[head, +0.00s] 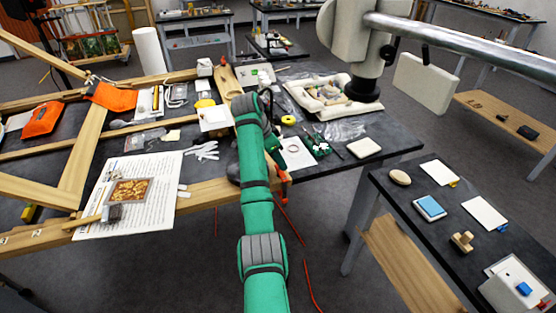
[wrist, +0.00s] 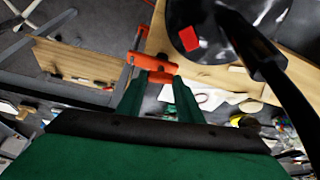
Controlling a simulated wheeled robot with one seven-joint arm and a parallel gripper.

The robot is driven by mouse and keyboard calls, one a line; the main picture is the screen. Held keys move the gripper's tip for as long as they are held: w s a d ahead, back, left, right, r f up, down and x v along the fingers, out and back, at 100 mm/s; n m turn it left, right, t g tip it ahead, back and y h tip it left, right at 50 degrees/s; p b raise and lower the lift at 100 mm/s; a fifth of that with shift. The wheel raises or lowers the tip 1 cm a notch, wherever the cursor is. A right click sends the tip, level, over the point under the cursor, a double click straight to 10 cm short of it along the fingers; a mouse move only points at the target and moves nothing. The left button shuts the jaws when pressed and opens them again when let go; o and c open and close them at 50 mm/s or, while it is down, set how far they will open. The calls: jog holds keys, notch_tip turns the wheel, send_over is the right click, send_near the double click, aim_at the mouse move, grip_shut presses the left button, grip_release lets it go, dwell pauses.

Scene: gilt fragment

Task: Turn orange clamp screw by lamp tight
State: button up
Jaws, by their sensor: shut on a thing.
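In the wrist view, my gripper (wrist: 154,75) has its two green fingers at the orange clamp screw (wrist: 152,64), shut on its handle. The orange clamp sits at the edge of the wooden tabletop. The lamp's round black base (wrist: 203,18), with a red square on it, is just beyond, and its dark arm crosses at the right. In the head view the orange clamp (head: 283,182) shows at the front edge of the workbench, right of my green arm. My arm hides most of my gripper and part of the lamp there. How tight the screw is cannot be told.
The workbench (head: 345,172) carries papers, gloves and small tools close to the clamp. A red cable (head: 303,255) hangs to the floor below. A dark side table (head: 405,192) with small objects stands at the right, with floor free between the two tables.

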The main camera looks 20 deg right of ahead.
jog(key=o, duration=1.1)
jog(key=shift+v, duration=5.4)
jog(key=shift+w, duration=0.1)
